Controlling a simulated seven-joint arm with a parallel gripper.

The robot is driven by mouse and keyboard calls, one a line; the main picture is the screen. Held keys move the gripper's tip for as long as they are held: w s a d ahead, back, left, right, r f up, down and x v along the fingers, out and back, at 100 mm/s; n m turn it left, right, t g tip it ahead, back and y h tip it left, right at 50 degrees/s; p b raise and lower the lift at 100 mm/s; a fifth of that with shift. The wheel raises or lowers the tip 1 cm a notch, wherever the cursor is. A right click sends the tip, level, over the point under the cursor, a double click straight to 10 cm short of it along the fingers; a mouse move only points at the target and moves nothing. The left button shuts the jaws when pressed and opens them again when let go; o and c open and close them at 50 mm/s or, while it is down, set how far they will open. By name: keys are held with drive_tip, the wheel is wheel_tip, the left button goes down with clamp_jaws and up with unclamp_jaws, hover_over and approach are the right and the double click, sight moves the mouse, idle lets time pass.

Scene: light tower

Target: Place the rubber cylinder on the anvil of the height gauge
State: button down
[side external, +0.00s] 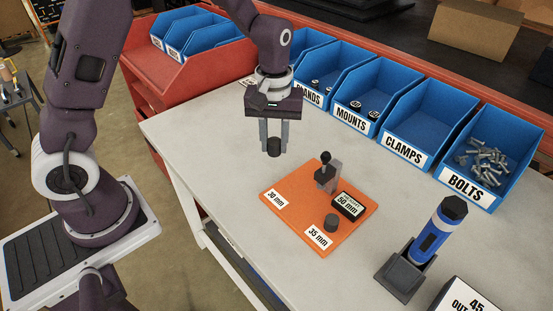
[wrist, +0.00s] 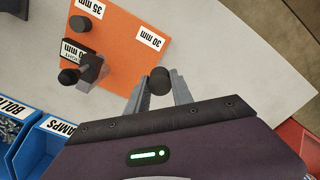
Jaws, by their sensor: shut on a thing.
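My gripper (side external: 273,143) is shut on a dark rubber cylinder (side external: 274,149) and holds it in the air, behind and left of the orange board (side external: 290,206). In the wrist view the cylinder (wrist: 159,82) shows between the two grey fingers. The height gauge (side external: 326,178), a grey block with a black-knobbed part, stands on the board's back part, right of and below my gripper in the side view. The gauge (wrist: 88,69) also shows in the wrist view. Its anvil is too small to make out. A second dark cylinder (side external: 331,223) stands on the board near the "35 mm" label.
A black display reading 50 mm (side external: 348,206) sits beside the gauge. A blue-and-black tool stands in a dark holder (side external: 400,276) at the right. Blue bins (side external: 410,135) line the table's back; the bolts bin holds several bolts. The table left of the board is clear.

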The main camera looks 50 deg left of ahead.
drive_tip(key=a+m, duration=0.1)
drive_tip(key=m, duration=0.1)
drive_tip(key=s+a+m, duration=0.1)
drive_tip(key=a+m, duration=0.1)
drive_tip(key=m, duration=0.1)
drive_tip(key=a+m, duration=0.1)
drive_tip(key=m, duration=0.2)
drive_tip(key=shift+s+a+r, duration=0.2)
drive_tip(key=shift+s+r, duration=0.1)
drive_tip(key=shift+r, duration=0.1)
drive_tip(key=n, duration=1.5)
hover_over(288, 190)
drive_tip(key=f, duration=0.2)
drive_tip(key=shift+d+r, duration=0.1)
drive_tip(key=shift+r, duration=0.15)
wheel_tip(288, 190, down, 10)
drive_tip(key=shift+r, duration=0.2)
drive_tip(key=shift+f, duration=0.1)
